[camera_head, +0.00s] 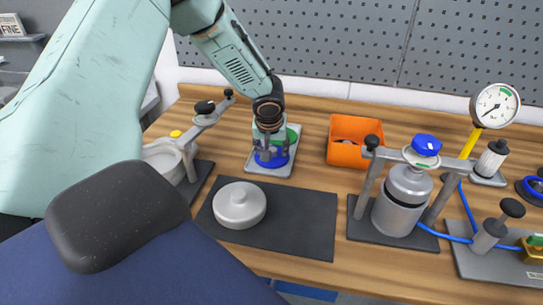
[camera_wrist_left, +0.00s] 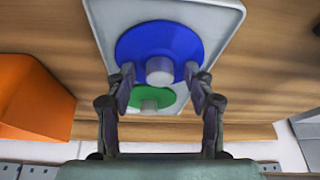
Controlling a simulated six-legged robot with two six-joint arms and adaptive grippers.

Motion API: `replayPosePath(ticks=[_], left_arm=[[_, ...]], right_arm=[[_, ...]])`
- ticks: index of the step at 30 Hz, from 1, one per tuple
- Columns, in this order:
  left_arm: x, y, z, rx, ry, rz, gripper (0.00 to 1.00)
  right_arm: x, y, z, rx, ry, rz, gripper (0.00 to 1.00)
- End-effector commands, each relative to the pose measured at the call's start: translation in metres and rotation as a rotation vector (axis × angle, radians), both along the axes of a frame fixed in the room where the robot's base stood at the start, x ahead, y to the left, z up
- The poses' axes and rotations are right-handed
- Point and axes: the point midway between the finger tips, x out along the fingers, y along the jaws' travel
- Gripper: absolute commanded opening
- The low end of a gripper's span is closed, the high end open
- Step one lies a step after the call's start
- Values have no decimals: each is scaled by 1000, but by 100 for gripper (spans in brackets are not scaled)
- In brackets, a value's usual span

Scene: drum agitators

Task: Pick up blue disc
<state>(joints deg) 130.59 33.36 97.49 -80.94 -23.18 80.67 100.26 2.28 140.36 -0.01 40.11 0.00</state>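The blue disc (camera_head: 265,162) lies on a pale tray (camera_head: 251,166) near the back of the bench, in front of a green disc (camera_head: 292,136). The left wrist view shows the blue disc (camera_wrist_left: 160,37) with a grey central knob and the green disc (camera_wrist_left: 171,98) partly hidden. My left gripper (camera_head: 270,150) points down over the blue disc. Its two fingers (camera_wrist_left: 158,78) are spread apart on either side of the knob, with visible gaps to it. Whether the fingertips touch the disc's surface cannot be told. My right gripper is not in view.
An orange bin (camera_head: 345,157) stands right of the tray. A grey lidded pot (camera_head: 239,205) sits on a dark mat (camera_head: 300,225) in front. A clamped metal vessel (camera_head: 402,200) with a blue cap stands at right, and a clamp stand (camera_head: 200,125) at left.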

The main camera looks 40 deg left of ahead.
Motion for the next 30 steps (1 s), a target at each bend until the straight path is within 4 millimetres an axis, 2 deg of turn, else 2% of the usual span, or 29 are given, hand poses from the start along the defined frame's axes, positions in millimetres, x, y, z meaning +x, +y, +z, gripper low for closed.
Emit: replayPosePath(ticks=[2, 16, 30], left_arm=[[-1, 1, -1, 1, 3, 1, 41], [-1, 0, -1, 0, 2, 2, 1], [0, 1, 5, 1, 1, 3, 0]], right_arm=[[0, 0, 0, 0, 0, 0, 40], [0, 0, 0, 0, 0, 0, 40], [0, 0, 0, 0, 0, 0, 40]])
